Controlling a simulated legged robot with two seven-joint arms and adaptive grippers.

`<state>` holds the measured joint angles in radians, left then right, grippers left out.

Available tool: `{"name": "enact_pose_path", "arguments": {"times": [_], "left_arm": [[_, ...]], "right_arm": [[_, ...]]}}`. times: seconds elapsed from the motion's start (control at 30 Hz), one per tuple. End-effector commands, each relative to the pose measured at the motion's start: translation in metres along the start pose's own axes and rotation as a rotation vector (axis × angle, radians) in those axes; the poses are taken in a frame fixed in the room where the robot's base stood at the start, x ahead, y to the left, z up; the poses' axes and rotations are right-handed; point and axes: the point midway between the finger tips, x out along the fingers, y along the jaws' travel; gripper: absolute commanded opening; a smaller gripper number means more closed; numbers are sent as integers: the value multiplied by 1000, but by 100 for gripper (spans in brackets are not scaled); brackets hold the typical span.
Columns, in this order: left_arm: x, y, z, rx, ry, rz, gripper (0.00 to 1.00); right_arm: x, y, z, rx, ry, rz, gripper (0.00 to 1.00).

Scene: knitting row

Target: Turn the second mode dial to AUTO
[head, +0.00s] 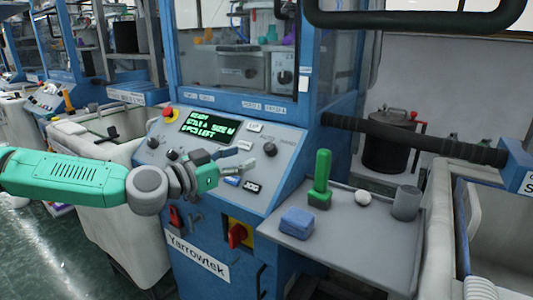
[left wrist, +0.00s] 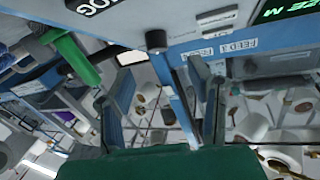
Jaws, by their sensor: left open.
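A black dial (head: 270,149) sits on the sloped grey control panel (head: 292,136) of the blue machine, with labels AUTO and HAND beside and above it. Its pointer direction is too small to read. A black knob (left wrist: 155,40), apparently this dial, shows above and between the fingertips in the left wrist view. My left gripper (head: 240,160) is over the panel, just left of the dial. In the left wrist view my left gripper (left wrist: 163,78) has its two fingers spread apart with nothing held. My right gripper is not in view.
The panel also bears a lit green-text screen (head: 210,128), a red button (head: 169,112) and a JOG label (head: 252,187). A red switch (head: 238,235) is below. A side shelf (head: 345,238) holds a green-handled tool (head: 320,180) and a blue block (head: 297,221).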

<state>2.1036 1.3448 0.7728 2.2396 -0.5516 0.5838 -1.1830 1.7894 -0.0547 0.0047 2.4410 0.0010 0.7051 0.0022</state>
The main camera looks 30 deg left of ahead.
Motion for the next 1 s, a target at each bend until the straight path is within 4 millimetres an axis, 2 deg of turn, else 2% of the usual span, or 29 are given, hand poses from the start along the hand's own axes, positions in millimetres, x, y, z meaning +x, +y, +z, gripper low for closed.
{"name": "enact_pose_path", "arguments": {"times": [0.03,0.2,0.4,0.57,0.83,0.87,0.9,0.97,1.0], "left_arm": [[12,2,3,4,-3,4,47],[47,3,2,3,-2,4,47],[74,2,1,0,0,2,47],[82,1,0,-2,0,2,47],[83,1,0,-3,0,2,47],[83,1,0,-2,0,2,40],[83,1,0,-2,0,2,26],[83,1,0,-2,0,2,5],[84,1,0,-2,0,1,0]], "right_arm": [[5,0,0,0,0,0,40],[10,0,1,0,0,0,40],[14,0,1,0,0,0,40],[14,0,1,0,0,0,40],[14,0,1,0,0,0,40],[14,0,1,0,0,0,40],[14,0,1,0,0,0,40],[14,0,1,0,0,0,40],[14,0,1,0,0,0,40]]}}
